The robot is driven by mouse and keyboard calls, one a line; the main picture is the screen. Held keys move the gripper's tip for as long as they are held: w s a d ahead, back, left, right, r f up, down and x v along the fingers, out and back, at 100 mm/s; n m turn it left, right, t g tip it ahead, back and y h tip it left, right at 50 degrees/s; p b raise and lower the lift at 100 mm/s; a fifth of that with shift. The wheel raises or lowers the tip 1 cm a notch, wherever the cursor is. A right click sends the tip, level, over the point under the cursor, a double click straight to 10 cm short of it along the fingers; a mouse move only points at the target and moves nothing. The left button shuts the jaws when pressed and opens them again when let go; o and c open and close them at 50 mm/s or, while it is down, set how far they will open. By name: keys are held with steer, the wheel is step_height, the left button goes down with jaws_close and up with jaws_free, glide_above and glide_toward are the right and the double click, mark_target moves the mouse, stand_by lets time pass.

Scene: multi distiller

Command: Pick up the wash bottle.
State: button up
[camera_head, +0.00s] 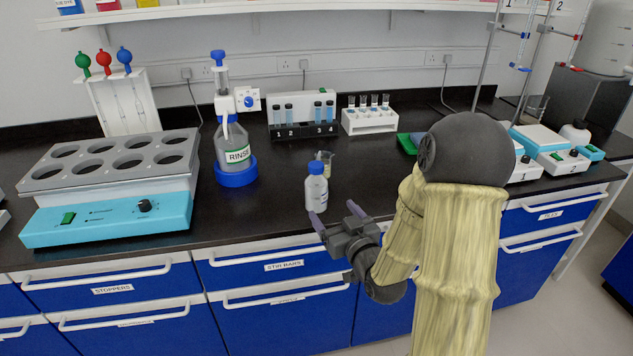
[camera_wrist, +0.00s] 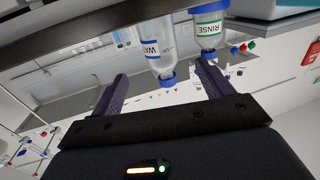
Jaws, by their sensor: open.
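A clear-to-white bottle with a blue cap (camera_head: 317,190) stands upright near the front edge of the black bench. It also shows in the wrist view (camera_wrist: 156,42), upside down, its label partly readable as "WA". I take it for the wash bottle. My gripper (camera_head: 336,215) is open and empty at the bench's front edge, just in front of the bottle and slightly right. In the wrist view, the bottle appears in the gap between my two fingers (camera_wrist: 160,76), beyond their tips. I see no contact.
A larger RINSE bottle (camera_head: 237,150) with a pump top and blue base stands behind left. A small beaker (camera_head: 325,158) is right behind the wash bottle. A water bath (camera_head: 115,185) fills the left bench. Tube racks (camera_head: 369,121) stand at the back.

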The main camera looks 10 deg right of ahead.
mark_target(321, 196)
steer(key=shift+r+p, duration=0.2)
steer(key=shift+p, duration=0.2)
steer(key=x, duration=0.7)
steer(key=shift+w+f, duration=0.2)
steer(key=shift+w, duration=0.05)
steer(key=shift+w+a, duration=0.1)
steer(key=x, duration=0.5)
steer(key=shift+f, duration=0.1)
steer(key=shift+c, duration=0.5)
steer(key=c, duration=0.8)
